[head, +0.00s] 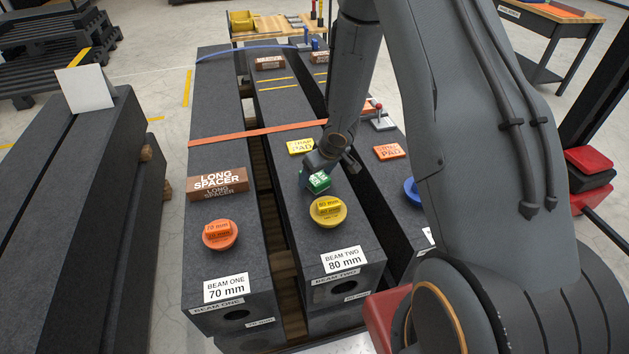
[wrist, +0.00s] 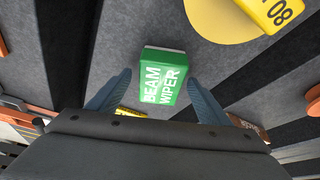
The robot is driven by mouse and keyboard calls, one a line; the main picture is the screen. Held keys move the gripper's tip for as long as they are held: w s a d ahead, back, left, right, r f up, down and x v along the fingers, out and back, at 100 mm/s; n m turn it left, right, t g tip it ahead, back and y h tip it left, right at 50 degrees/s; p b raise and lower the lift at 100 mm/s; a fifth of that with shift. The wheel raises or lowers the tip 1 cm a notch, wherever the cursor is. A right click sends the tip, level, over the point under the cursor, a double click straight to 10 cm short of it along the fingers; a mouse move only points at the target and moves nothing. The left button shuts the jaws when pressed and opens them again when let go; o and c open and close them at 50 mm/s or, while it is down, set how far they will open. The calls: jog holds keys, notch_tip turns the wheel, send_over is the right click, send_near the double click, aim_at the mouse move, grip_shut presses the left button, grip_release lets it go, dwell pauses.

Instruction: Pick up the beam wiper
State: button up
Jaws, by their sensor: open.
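The beam wiper (wrist: 164,76) is a green block with white lettering. It lies on the dark granite top of beam two. In the head view the beam wiper (head: 319,182) sits just behind the yellow 80 mm knob, partly covered by my gripper. My gripper (head: 322,168) is above it, pointing down. In the wrist view my gripper (wrist: 160,88) is open, with one blue-grey finger on each side of the wiper. A gap shows between each finger and the block. I cannot tell the exact height of the fingertips over the beam.
The yellow 80 mm knob (head: 328,211) stands close in front of the wiper. A yellow pad (head: 301,147) lies behind it. An orange pad (head: 389,152) is on the right beam. A brown long spacer (head: 217,184) and an orange 70 mm knob (head: 220,234) are on beam one.

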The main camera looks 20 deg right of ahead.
aim_at(316, 175)
jog(key=shift+w+f, duration=0.1)
jog(key=shift+f, duration=0.25)
jog(key=shift+c, duration=0.2)
jog(key=c, duration=1.2)
jog(key=shift+r, duration=0.15)
notch_tip(316, 175, up, 10)
jog(key=p, duration=0.5)
